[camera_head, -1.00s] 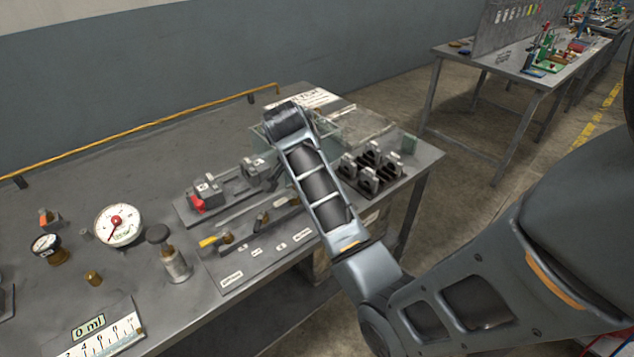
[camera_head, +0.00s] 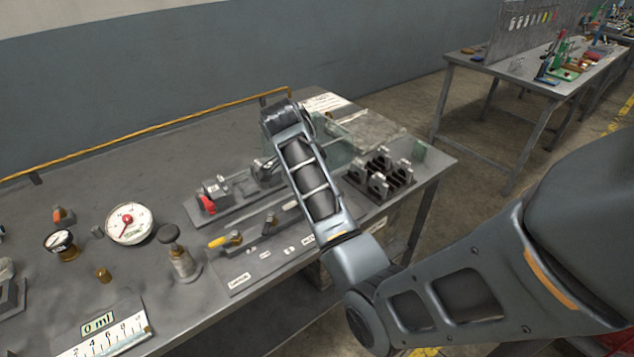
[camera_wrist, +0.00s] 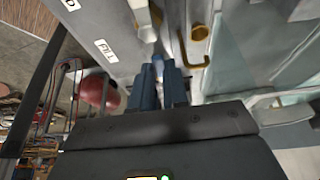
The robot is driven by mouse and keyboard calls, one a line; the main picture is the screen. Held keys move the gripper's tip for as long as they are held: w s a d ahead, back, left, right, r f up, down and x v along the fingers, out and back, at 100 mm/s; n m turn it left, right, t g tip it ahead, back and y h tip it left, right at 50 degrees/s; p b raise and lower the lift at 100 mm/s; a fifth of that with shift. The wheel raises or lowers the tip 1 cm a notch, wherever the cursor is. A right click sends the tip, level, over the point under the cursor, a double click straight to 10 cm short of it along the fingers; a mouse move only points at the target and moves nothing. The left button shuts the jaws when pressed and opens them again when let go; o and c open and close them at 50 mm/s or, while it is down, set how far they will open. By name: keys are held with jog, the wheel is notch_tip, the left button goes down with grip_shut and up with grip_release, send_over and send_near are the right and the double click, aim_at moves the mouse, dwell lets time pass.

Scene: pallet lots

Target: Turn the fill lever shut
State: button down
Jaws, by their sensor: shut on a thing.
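In the wrist view the white FILL label (camera_wrist: 105,50) is on the grey valve panel (camera_wrist: 92,18). Beside it is the pale handle of the fill lever (camera_wrist: 146,32). My gripper (camera_wrist: 158,68) has its two blue-grey fingers close together on the lever's end; the exact contact is partly hidden between the fingertips. In the head view my arm hides the gripper and the fill lever. There the labelled panel (camera_head: 240,279) shows a yellow-handled lever (camera_head: 219,241) and a dark lever (camera_head: 270,226) to the left of my arm.
A brass hook-shaped part (camera_wrist: 199,33) is close right of my fingers. A red-handled fixture (camera_head: 207,204) stands behind the panel. A round gauge (camera_head: 129,223) and a plunger-topped cylinder (camera_head: 182,262) stand left. Black-and-grey brackets (camera_head: 380,178) stand right of my arm.

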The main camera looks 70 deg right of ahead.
jog(key=c, duration=1.1)
grip_release()
